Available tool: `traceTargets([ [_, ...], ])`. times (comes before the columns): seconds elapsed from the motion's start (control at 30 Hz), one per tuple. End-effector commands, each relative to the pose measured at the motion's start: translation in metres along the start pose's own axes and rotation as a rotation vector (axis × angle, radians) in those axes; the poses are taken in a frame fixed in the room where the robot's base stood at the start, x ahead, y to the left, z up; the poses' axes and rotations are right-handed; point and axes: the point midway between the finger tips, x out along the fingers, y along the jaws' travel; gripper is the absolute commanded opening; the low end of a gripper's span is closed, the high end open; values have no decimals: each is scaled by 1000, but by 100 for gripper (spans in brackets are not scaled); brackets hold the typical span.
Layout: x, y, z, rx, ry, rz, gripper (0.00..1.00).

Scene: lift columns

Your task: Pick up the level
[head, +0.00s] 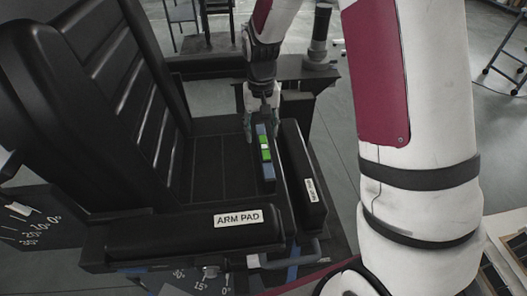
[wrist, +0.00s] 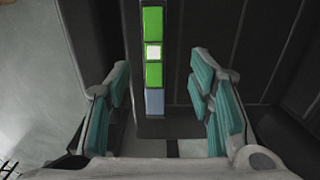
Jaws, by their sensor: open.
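The level (head: 265,152) is a narrow bar with blue-grey ends, green sections and a white square in its middle. It lies on the black chair seat, beside the right arm pad. In the wrist view the level (wrist: 153,58) runs lengthwise, its near blue-grey end lying between and ahead of the fingers. My gripper (head: 260,122) is above the level's far end in the head view. Its teal-padded fingers (wrist: 163,105) are apart, with nothing held between them. The exact height above the level cannot be told.
The black chair (head: 215,165) has a tall ribbed backrest (head: 110,75) on the left. A front arm pad (head: 190,230) and a right arm pad (head: 302,175) flank the seat. A dark cylinder (head: 320,35) stands behind. The seat left of the level is clear.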

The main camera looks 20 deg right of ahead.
Motion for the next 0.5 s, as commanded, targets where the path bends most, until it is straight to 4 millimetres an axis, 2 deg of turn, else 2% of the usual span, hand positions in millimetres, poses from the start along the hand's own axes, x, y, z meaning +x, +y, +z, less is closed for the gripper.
traceTargets([
  [0.1,19,0,1,0,-2,0,48],
  [0.37,37,2,1,0,-2,0,48],
  [0.5,56,7,3,0,-4,1,48],
])
